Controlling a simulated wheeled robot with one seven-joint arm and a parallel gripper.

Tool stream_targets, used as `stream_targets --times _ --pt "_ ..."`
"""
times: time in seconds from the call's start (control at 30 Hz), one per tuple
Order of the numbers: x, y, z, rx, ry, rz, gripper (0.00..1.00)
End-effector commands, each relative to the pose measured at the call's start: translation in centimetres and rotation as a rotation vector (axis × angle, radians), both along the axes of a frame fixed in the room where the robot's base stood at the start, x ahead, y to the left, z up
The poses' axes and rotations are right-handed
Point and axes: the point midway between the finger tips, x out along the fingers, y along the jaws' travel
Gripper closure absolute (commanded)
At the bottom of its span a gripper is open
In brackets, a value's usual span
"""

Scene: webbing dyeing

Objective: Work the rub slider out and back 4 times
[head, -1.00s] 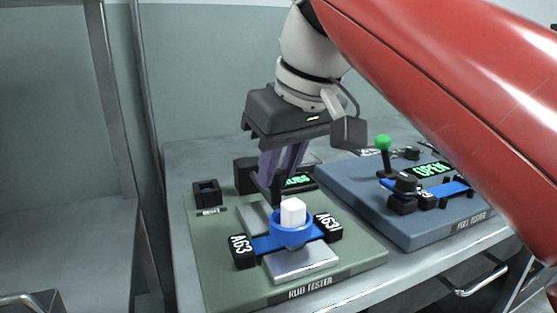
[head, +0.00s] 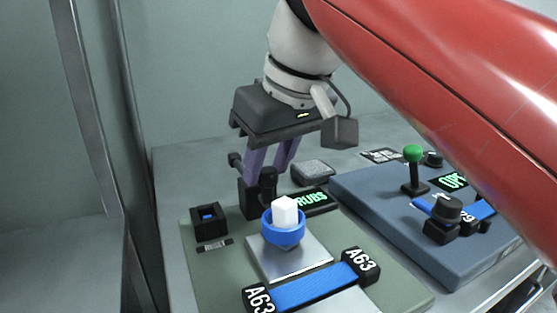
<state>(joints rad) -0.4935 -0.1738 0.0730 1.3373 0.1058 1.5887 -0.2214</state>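The rub slider is a white block (head: 285,211) set in a blue ring (head: 284,233), with a black upright post (head: 268,186) just behind it. It sits over the metal plate at the rear of the green rub tester (head: 215,270), clear of the blue webbing strip (head: 312,287). The strip lies flat between two black A63 clamps. My gripper (head: 267,172) points down behind the ring, its two purple fingers by the black post. The fingertips are partly hidden, so I cannot tell whether they grip the post. The lit display (head: 313,200) shows RUBS; its count is not readable.
The blue pull tester (head: 390,225) with a green-knobbed lever (head: 413,155) stands to the right. A small black box (head: 208,222) is on the tester's left rear. A grey block (head: 312,173) lies behind. My red arm link covers the upper right.

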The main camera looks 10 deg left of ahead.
Motion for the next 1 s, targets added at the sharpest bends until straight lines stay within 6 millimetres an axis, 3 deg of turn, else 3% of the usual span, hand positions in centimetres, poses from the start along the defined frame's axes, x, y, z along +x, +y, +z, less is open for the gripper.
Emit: stream_targets --times 0.1,0.4,0.8,1.0 --pt "0.0 0.0 0.0 -0.001 0.001 0.000 0.54" --pt "-0.2 -0.2 0.3 -0.003 0.003 0.000 0.54" --pt "-1.6 -1.8 5.8 -0.001 0.002 -0.001 0.54" --pt "-2.0 -2.2 7.0 -0.002 0.002 -0.001 0.54"
